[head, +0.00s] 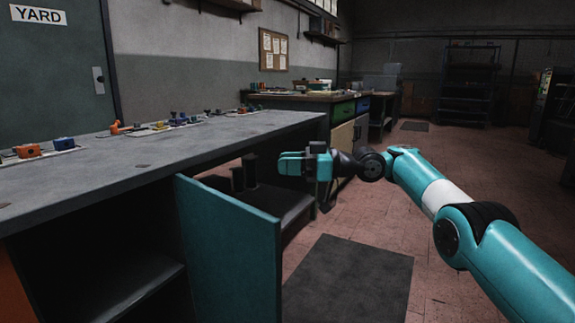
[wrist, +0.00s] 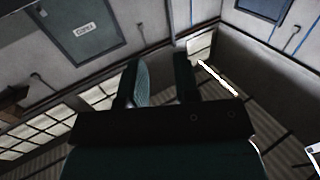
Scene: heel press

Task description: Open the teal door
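The teal door (head: 232,255) stands swung outward from the grey-topped workbench (head: 150,165) in the head view. The dark inside of the cabinet with a shelf (head: 120,290) shows to its left. My gripper (head: 283,163) is above and just beyond the door's upper right corner, apart from it, with its fingers pointing left. In the wrist view, my gripper (wrist: 162,72) has its two fingers spread with an empty gap between them. The door does not show in the wrist view, which looks up at tilted walls and windows. No handle can be made out on the door.
Dark cylinders (head: 244,175) stand on a low dark shelf behind the door. A dark mat (head: 350,280) lies on the reddish floor to the right. Small coloured parts (head: 165,124) line the bench's back edge. Open floor extends beyond my arm.

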